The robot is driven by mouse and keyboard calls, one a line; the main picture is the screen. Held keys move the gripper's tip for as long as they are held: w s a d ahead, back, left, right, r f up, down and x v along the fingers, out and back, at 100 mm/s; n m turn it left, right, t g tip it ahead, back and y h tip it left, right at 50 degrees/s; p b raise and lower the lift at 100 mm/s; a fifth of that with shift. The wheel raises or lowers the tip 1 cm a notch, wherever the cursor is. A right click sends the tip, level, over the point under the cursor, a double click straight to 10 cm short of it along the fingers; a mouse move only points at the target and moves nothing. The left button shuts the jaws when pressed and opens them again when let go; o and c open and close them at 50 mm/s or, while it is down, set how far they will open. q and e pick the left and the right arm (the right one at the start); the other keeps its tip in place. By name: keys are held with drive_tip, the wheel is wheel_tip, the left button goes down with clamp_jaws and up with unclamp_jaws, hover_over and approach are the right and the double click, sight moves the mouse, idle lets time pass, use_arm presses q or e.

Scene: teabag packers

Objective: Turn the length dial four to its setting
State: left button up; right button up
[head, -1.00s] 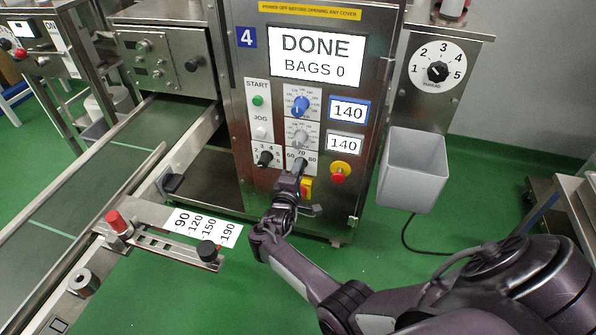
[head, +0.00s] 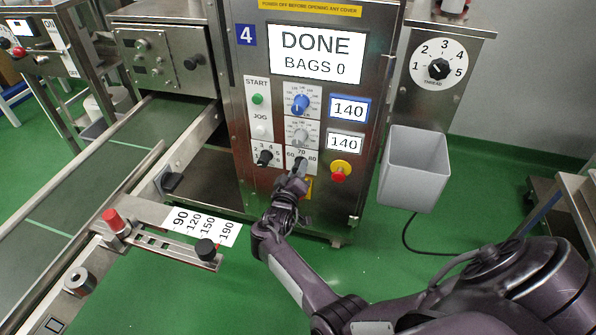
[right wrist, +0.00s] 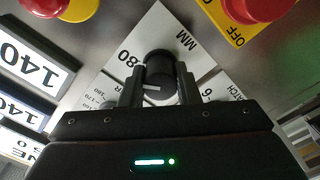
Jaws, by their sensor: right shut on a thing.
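The length dial on machine 4 is a black knob (right wrist: 158,72) on a white plate marked 60, 70, 80 and MM. In the head view the dial's plate (head: 301,153) shows above my gripper, which hides most of the knob. My right gripper (head: 298,170) is at the dial, reaching up from below. In the right wrist view its two dark fingers (right wrist: 158,88) are shut on the knob, one at each side. A white pointer line shows on the knob; I cannot tell its exact setting. My left gripper is not in view.
A black knob (head: 264,158) on a numbered plate sits just left of the dial. A red stop button (head: 340,172) on yellow is to the right. A grey dial (head: 299,136) and a blue dial (head: 300,103) are above. The screen (head: 315,55) reads DONE, BAGS 0.

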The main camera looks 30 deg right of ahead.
drive_tip(key=shift+f+m, duration=0.1)
drive_tip(key=shift+m, duration=0.3)
drive_tip(key=o, duration=1)
